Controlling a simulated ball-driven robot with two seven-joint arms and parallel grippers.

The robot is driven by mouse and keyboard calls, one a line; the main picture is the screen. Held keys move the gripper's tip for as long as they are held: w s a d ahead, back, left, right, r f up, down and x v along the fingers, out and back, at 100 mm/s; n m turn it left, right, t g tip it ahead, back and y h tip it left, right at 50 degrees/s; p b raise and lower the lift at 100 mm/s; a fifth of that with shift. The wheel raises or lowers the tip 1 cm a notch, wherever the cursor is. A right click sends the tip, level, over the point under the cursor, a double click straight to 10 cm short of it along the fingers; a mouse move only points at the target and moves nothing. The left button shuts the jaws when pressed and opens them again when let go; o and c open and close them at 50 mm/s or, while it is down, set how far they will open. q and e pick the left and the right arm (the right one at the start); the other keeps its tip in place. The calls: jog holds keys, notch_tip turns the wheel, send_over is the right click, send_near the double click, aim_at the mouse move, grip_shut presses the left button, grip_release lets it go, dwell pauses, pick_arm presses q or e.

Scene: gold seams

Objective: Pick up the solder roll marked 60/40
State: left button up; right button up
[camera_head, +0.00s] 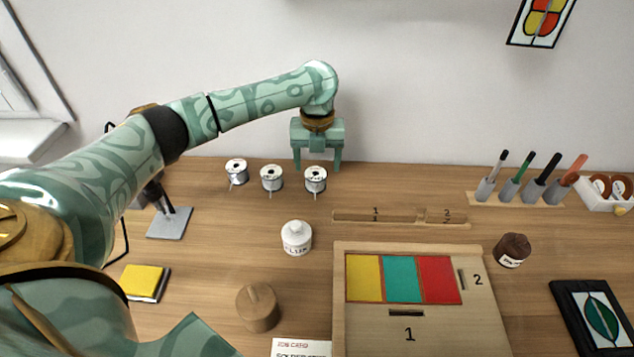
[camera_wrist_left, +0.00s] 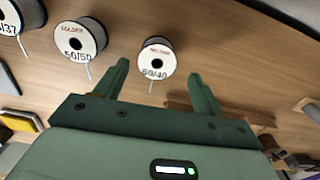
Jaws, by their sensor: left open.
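The solder roll marked 60/40 (camera_wrist_left: 155,59) stands on the bench, a white-faced spool with a loose wire tail. It is the rightmost of three rolls in the head view (camera_head: 316,180). My left gripper (camera_head: 317,168) is open, pointing down behind and above this roll. In the left wrist view the roll shows between the two spread fingertips (camera_wrist_left: 158,72), with nothing held. A roll marked 50/50 (camera_wrist_left: 78,42) stands to its left, and a roll ending in 37 (camera_wrist_left: 12,16) is partly cut off. My right gripper is not in view.
A white flux bottle (camera_head: 297,238) stands in front of the rolls. A wooden strip marked 1 and 2 (camera_head: 375,215) and a tray with coloured panes (camera_head: 490,320) lie to the right. Pens stand in a rack (camera_head: 530,199). Bench around the rolls is clear.

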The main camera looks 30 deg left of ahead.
aim_at(315, 175)
pick_arm(q)
jog(key=f+b, duration=0.2)
jog(key=f, duration=0.3)
jog(key=shift+a+f+b, duration=0.15)
jog(key=shift+a+b, duration=0.1)
jog(key=shift+b, duration=0.15)
jog(key=shift+s, duration=0.1)
jog(key=shift+c, duration=0.9)
jog(key=shift+r, duration=0.2)
jog(key=c, duration=1.2)
